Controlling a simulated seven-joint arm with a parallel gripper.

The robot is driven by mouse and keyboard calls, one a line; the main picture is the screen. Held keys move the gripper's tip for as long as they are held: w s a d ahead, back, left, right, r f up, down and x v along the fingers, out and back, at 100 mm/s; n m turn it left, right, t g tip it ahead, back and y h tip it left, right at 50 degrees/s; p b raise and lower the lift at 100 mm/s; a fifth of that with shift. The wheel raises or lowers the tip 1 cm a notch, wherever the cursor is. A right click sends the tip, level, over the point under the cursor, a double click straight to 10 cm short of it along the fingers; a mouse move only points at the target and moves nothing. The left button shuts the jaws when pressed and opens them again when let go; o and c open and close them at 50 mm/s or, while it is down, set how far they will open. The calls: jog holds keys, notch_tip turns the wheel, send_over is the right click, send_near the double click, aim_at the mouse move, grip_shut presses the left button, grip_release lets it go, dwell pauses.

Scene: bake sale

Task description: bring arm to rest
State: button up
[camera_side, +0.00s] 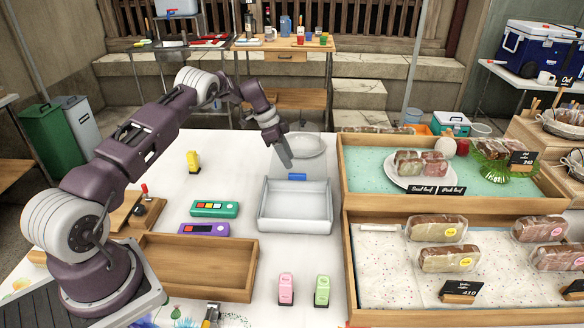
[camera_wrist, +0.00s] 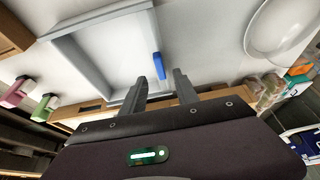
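My gripper (camera_side: 285,158) hangs at the end of my raised arm, above the back edge of a grey-white tray (camera_side: 264,209). A small blue piece (camera_side: 297,176) is at the tray's back rim, close to the gripper. It also shows in the wrist view (camera_wrist: 158,66), just beyond the fingertips. The tray looks empty in the side view.
A white plate (camera_side: 303,145) lies behind the tray. An empty wooden tray (camera_side: 190,286) stands front left, near green (camera_side: 215,210) and purple (camera_side: 204,229) items. Wooden display trays (camera_side: 348,240) with wrapped cakes fill the right.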

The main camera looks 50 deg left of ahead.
jog(key=shift+s+a+r, duration=0.15)
jog(key=shift+a+r, duration=0.05)
jog(key=shift+r, duration=0.35)
jog(key=s+d+r+n, duration=0.15)
jog(key=d+r, duration=0.25)
jog(key=r, duration=0.5)
jog(key=s+d+r+n, duration=0.15)
jog(key=d+r, duration=0.25)
jog(key=r, duration=0.5)
jog(key=s+d+r+n+y, duration=0.1)
jog(key=s+d+r+n, duration=0.1)
jog(key=s+d+r, duration=0.75)
jog(key=s+d+r+n+t+y, duration=0.1)
jog(key=s+d+r, duration=0.15)
jog(key=s, duration=0.45)
jog(key=s+d+r+n, duration=0.1)
jog(key=s+d+r, duration=0.15)
jog(key=s, duration=0.45)
jog(key=s+d+f+n, duration=0.1)
jog(key=s+f, duration=0.1)
jog(key=s, duration=0.5)
jog(key=s+d+f+n+t+y, duration=0.1)
jog(key=s+f, duration=0.2)
jog(key=s, duration=0.5)
jog(key=shift+d+f, duration=0.25)
jog(key=shift+d, duration=0.1)
